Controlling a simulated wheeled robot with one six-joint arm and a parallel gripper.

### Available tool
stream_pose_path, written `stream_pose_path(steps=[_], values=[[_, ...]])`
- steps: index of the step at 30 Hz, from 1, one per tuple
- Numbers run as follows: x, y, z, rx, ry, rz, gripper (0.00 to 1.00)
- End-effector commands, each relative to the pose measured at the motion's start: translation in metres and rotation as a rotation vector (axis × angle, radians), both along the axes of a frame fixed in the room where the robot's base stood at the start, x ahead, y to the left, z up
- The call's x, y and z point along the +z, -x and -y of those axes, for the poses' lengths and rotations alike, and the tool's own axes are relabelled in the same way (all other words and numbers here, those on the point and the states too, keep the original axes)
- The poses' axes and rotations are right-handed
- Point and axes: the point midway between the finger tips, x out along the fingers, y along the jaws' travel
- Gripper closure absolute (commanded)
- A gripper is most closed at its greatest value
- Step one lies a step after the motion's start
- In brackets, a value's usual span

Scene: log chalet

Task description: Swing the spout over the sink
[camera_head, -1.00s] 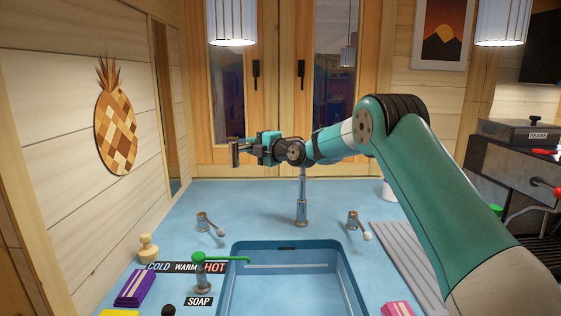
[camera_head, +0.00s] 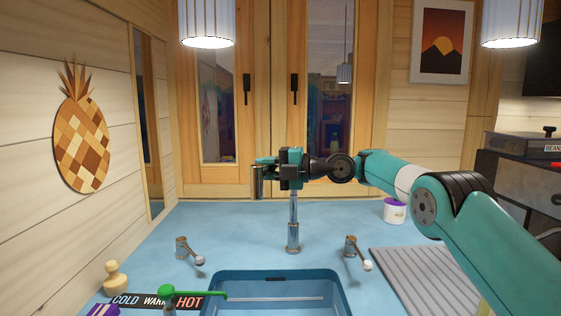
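The faucet's metal post (camera_head: 293,228) stands on the counter behind the far rim of the blue sink (camera_head: 325,278). A short metal cylinder, seemingly the spout's outlet (camera_head: 257,184), hangs left of the post. In the picture it lies above and behind the sink's far rim. My gripper (camera_head: 268,161) is at the top of the post, its fingers pointing left at the outlet's upper end. It hides the spout's horizontal part. I cannot tell whether the fingers grip the spout or only lie beside it.
Two taps flank the post, left (camera_head: 185,248) and right (camera_head: 354,247). A green-topped soap pump (camera_head: 190,294) stands by the sink's left edge, its nozzle over the rim. A white cup (camera_head: 395,212) and ridged drainboard (camera_head: 413,275) are at right. Windows stand behind the counter.

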Motion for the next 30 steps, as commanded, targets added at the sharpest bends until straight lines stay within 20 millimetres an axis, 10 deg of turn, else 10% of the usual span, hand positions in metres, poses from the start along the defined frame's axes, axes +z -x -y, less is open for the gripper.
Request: stream_pose_path(steps=[19,20,23,30], values=[[-0.0011,0.0073,-0.0119,0.052,0.0,-0.002,1.0],[-0.001,0.0073,-0.0118,0.052,0.0,-0.002,0.72],[-0.0008,0.0068,-0.0102,0.05,0.0,-0.001,0.52],[-0.0002,0.0062,-0.0093,0.047,-0.001,-0.001,0.52]])
